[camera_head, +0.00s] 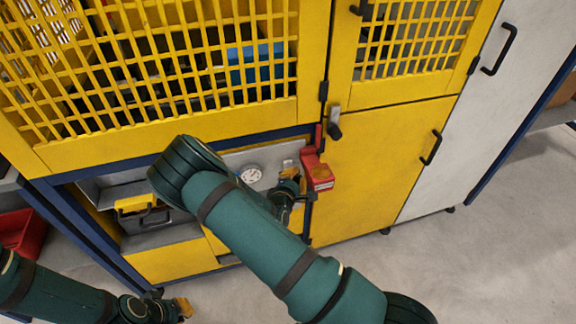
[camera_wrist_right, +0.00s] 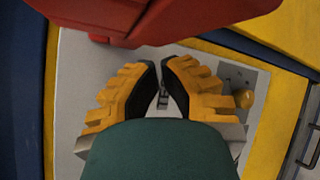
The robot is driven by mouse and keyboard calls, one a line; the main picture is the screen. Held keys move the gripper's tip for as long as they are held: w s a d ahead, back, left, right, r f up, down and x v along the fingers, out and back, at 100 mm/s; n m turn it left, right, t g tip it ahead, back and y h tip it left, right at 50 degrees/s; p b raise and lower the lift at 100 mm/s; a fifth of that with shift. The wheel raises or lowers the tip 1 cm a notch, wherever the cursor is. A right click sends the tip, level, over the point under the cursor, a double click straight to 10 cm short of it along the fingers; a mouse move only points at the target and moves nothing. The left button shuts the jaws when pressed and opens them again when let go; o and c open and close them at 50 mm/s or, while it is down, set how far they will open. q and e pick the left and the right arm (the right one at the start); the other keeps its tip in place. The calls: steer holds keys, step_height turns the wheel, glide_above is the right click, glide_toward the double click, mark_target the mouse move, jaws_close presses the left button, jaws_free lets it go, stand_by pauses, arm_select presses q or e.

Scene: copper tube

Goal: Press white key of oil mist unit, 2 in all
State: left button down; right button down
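The yellow machine has a grey panel (camera_head: 240,160) with a round white gauge (camera_head: 251,174), partly hidden by my right arm. In the right wrist view a light grey panel (camera_wrist_right: 90,75) lies beyond the fingers, with dark lettering partly visible between them. I cannot make out a white key; the fingers and wrist cover part of the panel. My right gripper (camera_head: 288,172) is in front of this panel, and its tips (camera_wrist_right: 160,66) are close together with nothing held. My left gripper (camera_head: 183,307) is low at the left, away from the panel; its opening is unclear.
A red box (camera_head: 318,175) juts out just right of my right gripper; a red body (camera_wrist_right: 140,20) also fills the top of the wrist view. A yellow knob (camera_wrist_right: 244,98) is right of the fingers. The floor (camera_head: 480,250) at right is clear.

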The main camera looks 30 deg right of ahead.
steer(key=shift+w+d, duration=0.1)
steer(key=shift+w, duration=0.3)
steer(key=shift+w+d, duration=0.1)
steer(key=shift+w, duration=0.3)
stand_by(0.7)
steer(key=shift+s, duration=0.15)
steer(key=shift+s+a, duration=0.2)
steer(key=shift+s, duration=0.45)
steer(key=shift+s+a+p, duration=0.15)
steer(key=shift+s+a, duration=0.05)
steer(key=shift+s, duration=0.6)
steer(key=shift+s+a+p, duration=0.15)
steer(key=shift+s+a, duration=0.05)
steer(key=shift+s, duration=0.65)
steer(key=shift+s+a+p, duration=0.15)
steer(key=shift+s+a, duration=0.05)
steer(key=shift+s, duration=0.6)
